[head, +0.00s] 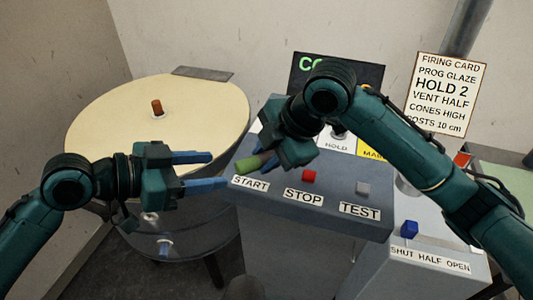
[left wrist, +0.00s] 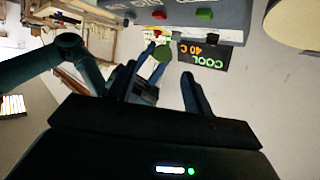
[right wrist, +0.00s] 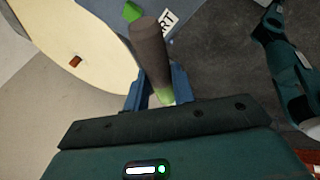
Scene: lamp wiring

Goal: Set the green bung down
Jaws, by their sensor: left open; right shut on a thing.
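The green bung (right wrist: 152,48) is a stubby cylinder, grey-brown along its length with green by the jaws in the right wrist view. My right gripper (head: 272,157) is shut on it above the left part of the control panel. In the head view the bung overlaps the green area above the START label, so I cannot tell its outline from the button there. Its round greenish end (left wrist: 163,52) shows in the left wrist view. My left gripper (head: 208,170) is open and empty, left of the panel and in front of the kiln.
The round kiln lid (head: 110,130) is cream, with a brown plug (head: 157,107) standing in it. The control panel (head: 330,215) has a red button (head: 309,176) and a grey button (head: 362,188). A blue knob (head: 409,229) sits on the lower box at right.

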